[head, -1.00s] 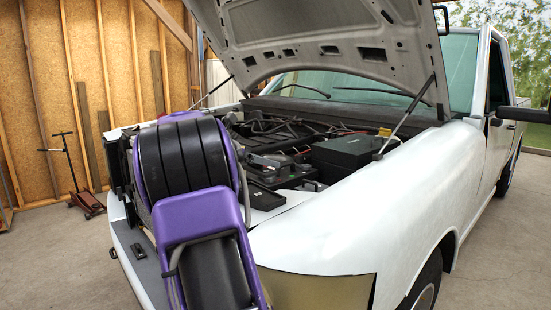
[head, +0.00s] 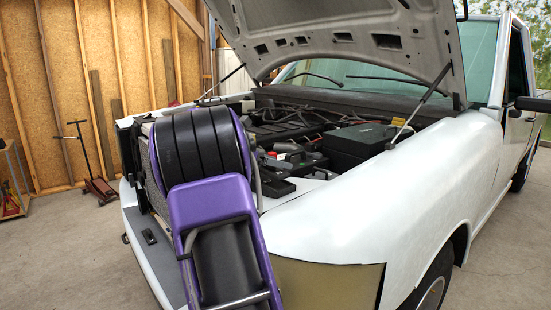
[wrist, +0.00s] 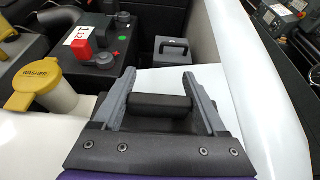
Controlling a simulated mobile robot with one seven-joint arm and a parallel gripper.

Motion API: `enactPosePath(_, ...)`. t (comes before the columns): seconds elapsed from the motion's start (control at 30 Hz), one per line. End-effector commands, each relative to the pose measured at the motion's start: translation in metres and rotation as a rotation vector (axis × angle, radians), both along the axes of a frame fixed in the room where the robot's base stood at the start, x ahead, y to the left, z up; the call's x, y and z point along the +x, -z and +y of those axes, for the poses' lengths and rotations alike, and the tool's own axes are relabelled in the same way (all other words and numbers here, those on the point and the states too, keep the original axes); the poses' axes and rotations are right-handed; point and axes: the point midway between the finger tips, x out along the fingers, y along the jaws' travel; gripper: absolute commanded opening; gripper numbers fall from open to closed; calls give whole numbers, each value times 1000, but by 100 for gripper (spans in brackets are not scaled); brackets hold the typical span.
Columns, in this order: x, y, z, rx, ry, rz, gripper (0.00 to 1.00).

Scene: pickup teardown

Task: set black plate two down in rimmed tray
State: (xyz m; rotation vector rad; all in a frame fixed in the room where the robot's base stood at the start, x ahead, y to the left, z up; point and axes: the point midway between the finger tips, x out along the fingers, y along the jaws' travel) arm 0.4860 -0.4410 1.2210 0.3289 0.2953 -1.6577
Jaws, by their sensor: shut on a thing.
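In the wrist view my gripper (wrist: 160,86) has its two grey fingers shut on a black bar-like piece (wrist: 162,102). I take this piece to be part of black plate two; most of the plate's shape is hidden by the gripper. The held piece is over a white surface of the truck's front. In the head view my purple arm hides most of the gripper end. I cannot make out the rimmed tray for certain in either view.
A battery with a red terminal cover (wrist: 80,47), a yellow washer cap (wrist: 36,86) and a grey handled box (wrist: 171,58) are close ahead. The white fender (head: 370,210) runs along the right. The raised hood (head: 345,40) hangs above. A floor jack (head: 100,188) stands left.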

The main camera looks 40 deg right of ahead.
Motion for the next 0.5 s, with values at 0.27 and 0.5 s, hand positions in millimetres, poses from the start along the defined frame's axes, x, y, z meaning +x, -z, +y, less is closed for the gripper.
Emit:
enactPosePath(0.27,0,20,0,0,0,-1,14)
enactPosePath(0.5,0,20,0,0,0,0,14)
